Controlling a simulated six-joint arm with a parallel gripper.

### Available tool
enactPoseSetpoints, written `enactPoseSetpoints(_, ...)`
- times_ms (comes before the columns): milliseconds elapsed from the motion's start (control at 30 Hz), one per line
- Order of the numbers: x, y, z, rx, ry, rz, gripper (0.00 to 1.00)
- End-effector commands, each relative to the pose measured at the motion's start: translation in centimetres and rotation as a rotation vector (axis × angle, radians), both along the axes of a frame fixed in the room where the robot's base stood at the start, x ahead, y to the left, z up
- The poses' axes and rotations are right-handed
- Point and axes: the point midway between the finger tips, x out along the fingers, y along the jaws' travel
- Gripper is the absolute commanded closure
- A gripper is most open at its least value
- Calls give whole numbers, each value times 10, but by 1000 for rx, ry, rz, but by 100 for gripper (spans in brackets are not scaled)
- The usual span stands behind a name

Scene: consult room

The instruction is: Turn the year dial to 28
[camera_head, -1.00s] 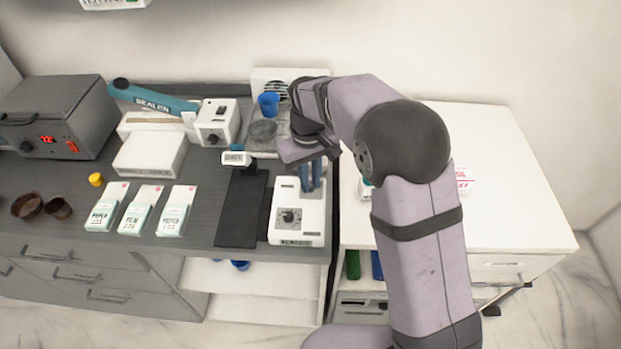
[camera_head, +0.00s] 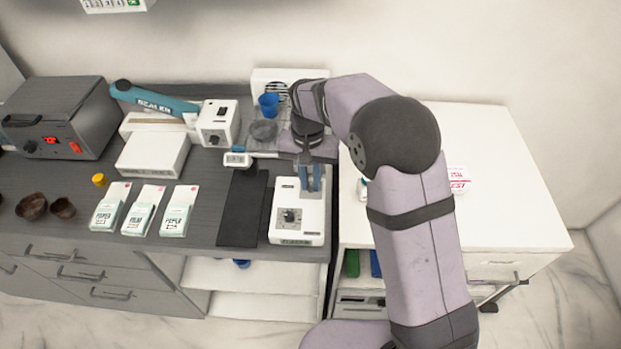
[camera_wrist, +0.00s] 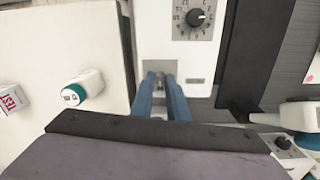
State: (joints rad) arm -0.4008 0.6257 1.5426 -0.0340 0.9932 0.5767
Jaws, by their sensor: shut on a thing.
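A white device (camera_head: 287,235) stands near the counter's right edge. A round black dial (camera_head: 289,217) with a ring of numbers sits on its grey panel. This dial also shows in the wrist view (camera_wrist: 196,18), apart from my fingers; its numbers are too small to read surely. My gripper (camera_head: 311,186) points down over the device's far right part. In the wrist view its blue fingers (camera_wrist: 160,82) are shut on a small dark knob-like part above a light grey plate (camera_wrist: 155,68). The fingers hide most of that part, so its setting cannot be read.
A black mat (camera_head: 240,210) lies left of the device. A small display unit (camera_head: 237,159) and a tray with a blue cup (camera_head: 268,104) stand behind. Several white packets (camera_head: 178,212) lie farther left. A white cabinet top (camera_head: 500,190) is to the right.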

Motion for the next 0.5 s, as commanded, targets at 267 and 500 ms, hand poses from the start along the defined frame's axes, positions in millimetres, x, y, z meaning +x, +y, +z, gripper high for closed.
enactPoseSetpoints(267, 2, 0, 2, 2, -8, -38, 100)
enactPoseSetpoints(500, 3, 0, 2, 2, -9, -38, 100)
